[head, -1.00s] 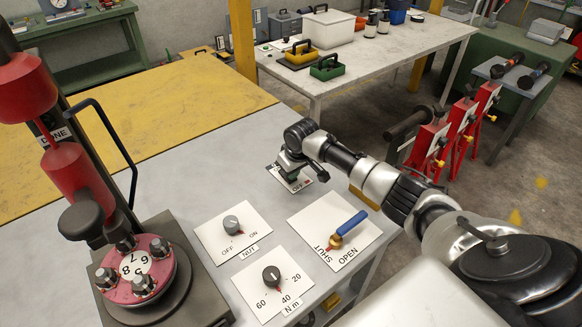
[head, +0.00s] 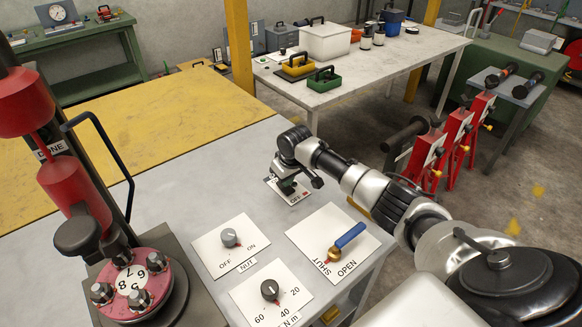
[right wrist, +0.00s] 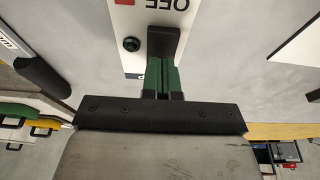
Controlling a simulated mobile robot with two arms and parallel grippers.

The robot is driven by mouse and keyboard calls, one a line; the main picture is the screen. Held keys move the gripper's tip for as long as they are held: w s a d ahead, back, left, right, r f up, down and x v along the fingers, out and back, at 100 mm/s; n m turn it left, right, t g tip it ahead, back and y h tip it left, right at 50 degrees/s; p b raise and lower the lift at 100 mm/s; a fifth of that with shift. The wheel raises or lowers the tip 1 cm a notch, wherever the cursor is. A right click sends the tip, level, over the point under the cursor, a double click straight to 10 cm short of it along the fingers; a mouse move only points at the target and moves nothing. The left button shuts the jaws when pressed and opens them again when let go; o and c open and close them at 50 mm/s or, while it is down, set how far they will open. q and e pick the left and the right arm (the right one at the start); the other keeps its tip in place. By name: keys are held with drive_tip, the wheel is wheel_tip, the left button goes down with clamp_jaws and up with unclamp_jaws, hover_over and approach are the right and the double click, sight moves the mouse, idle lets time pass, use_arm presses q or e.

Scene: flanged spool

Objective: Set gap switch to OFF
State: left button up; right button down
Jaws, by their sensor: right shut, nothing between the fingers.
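The gap switch is a white plate (head: 272,184) on the grey bench top, mostly hidden under my right gripper in the head view. In the right wrist view its plate (right wrist: 131,18) shows the word OFF upside down, a red mark beside it and a round black knob or screw. A dark block-like part (right wrist: 164,40), seemingly the switch lever, stands on the plate at my fingertips. My right gripper (head: 287,187) is shut, its green fingers (right wrist: 161,72) together at or against that part; contact is unclear. My left gripper is out of view.
Next to it on the bench are the NUT knob plate (head: 210,250), the Nm dial plate (head: 248,300) and the SHUT/OPEN plate (head: 318,222) with a blue-handled valve. A red spool fixture (head: 130,285) stands at the left. Red stands (head: 462,143) are beyond the bench.

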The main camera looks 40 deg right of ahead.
drive_tip(key=p+v, duration=0.2)
drive_tip(key=w+p+v, duration=0.1)
drive_tip(key=v, duration=0.1)
drive_tip(key=shift+a+p, duration=0.1)
drive_tip(key=shift+p, duration=0.3)
drive_tip(key=s+r+b, duration=0.1)
drive_tip(key=s+r, duration=0.4)
drive_tip(key=r, duration=0.3)
drive_tip(key=shift+d+r, duration=0.2)
drive_tip(key=shift+r, duration=0.05)
drive_tip(key=shift+f, duration=0.1)
